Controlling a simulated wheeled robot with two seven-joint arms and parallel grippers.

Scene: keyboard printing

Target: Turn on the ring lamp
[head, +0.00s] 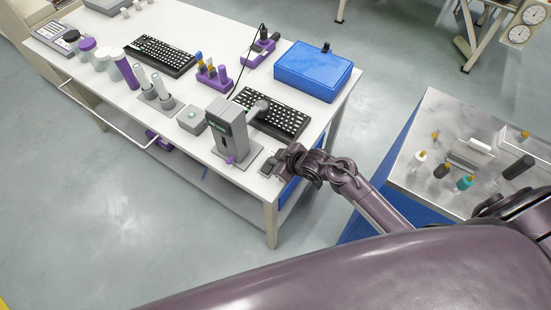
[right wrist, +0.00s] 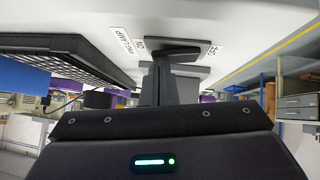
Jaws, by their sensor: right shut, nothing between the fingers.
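The ring lamp's switch (right wrist: 190,50) shows upside down in the right wrist view, a dark lever on a grey plate. An "ON" label (right wrist: 140,44) is on its left and an "OFF" label (right wrist: 212,51) on its right, with a "RING LAMP" label beside. My right gripper (right wrist: 161,82) is shut and empty, its fingertips right at the lever; I cannot tell whether they touch it. In the head view my right gripper (head: 275,161) is at the white table's near right corner. I cannot make out the ring lamp itself. My left gripper is not in view.
On the white table (head: 190,155), a grey machine (head: 228,131) stands just left of my right gripper. A black keyboard (head: 270,115) and a blue box (head: 313,70) lie behind it. A side table (head: 415,185) with small bottles stands at the right.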

